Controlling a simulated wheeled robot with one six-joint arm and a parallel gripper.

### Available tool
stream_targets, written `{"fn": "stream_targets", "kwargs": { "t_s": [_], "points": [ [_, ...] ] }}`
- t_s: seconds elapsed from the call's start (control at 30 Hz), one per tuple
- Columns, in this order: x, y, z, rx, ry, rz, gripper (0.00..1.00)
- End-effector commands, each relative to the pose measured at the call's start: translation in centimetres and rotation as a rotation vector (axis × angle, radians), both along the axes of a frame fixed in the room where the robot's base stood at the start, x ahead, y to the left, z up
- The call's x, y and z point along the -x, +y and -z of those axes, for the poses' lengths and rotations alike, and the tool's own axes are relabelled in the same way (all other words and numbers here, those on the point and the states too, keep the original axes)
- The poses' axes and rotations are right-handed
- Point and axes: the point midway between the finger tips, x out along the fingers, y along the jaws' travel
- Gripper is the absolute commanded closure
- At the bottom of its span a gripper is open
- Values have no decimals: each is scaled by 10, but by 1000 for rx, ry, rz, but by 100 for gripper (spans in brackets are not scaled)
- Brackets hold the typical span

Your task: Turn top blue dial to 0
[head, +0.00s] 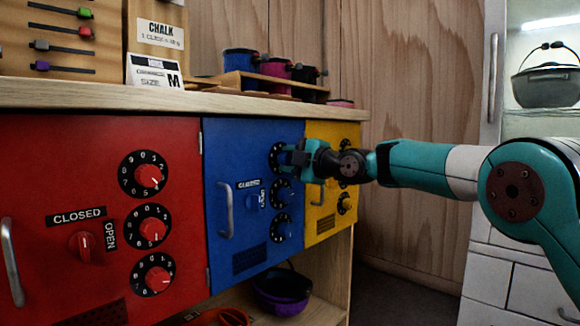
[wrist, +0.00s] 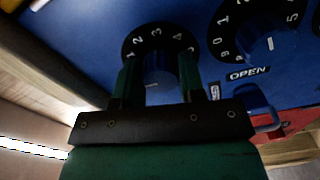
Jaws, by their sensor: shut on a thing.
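The top blue dial (head: 276,157) is on the upper right of the blue door, a dark disc with white digits, mostly behind my gripper in the head view. My gripper (head: 288,157) reaches it from the right. In the wrist view, the fingers of my gripper (wrist: 158,72) stand on both sides of the blue knob (wrist: 158,62) and are shut on it. Digits 2, 3 and 4 show on the top blue dial's rim (wrist: 154,38). The knob's pointer mark is hidden, so its setting cannot be told.
The middle blue dial (wrist: 262,42) is close beside, with the bottom blue dial (head: 281,227) below. The blue door (head: 222,165) has a handle (head: 225,209) and a latch knob (head: 252,202). Red door (head: 60,170) and yellow door (head: 316,222) flank it. The countertop (head: 130,96) juts above.

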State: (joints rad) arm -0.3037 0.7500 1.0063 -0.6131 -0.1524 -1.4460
Motion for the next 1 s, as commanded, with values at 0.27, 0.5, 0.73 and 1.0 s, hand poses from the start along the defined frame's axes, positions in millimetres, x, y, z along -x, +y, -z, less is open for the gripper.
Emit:
{"fn": "stream_targets", "kwargs": {
  "t_s": [0.27, 0.5, 0.73, 1.0],
  "points": [
    [-1, -1, 2, 43, -49, 3, 87],
    [-1, -1, 1, 49, -56, 3, 87],
    [-1, -1, 1, 47, -56, 3, 59],
    [-1, -1, 0, 46, -57, 2, 38]
  ]
}}
